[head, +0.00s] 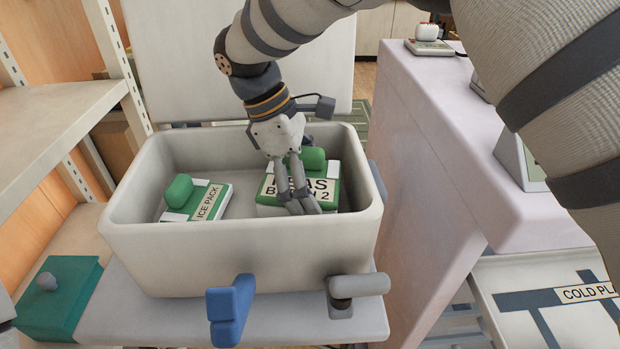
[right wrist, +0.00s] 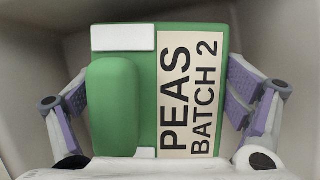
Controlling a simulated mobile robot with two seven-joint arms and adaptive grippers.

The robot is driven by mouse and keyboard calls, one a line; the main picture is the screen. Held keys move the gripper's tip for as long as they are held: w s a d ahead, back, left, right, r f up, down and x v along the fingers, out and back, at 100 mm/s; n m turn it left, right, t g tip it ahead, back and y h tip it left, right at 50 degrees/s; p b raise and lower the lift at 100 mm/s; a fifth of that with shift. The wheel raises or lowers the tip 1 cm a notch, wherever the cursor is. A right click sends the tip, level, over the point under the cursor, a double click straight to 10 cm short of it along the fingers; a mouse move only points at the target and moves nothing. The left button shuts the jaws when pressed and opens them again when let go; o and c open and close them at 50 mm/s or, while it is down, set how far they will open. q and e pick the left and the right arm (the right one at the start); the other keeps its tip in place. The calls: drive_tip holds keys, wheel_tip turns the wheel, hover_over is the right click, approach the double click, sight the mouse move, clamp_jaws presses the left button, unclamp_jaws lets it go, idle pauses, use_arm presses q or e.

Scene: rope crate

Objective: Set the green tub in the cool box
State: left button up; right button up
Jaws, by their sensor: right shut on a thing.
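The green tub (head: 329,178) has a green lid with a raised green grip and a white label reading PEAS BATCH 2. It is inside the pale grey cool box (head: 240,245), in its right part. My right gripper (head: 302,206) reaches down into the box and is shut on the tub. In the right wrist view the tub (right wrist: 120,75) fills the space between the two fingers, one on each side. I cannot tell whether its underside touches the box floor. My left gripper is not in view.
A green and white ice pack (head: 208,203) lies in the left part of the box. The box's lid (head: 180,60) stands open behind. A blue latch (head: 231,310) and a grey one (head: 357,287) stick out in front. A teal box (head: 62,300) is at left, a pale counter (head: 440,150) at right.

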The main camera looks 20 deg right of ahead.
drive_tip(key=shift+f, duration=0.4)
drive_tip(key=o, duration=1.1)
drive_tip(key=v, duration=1.2)
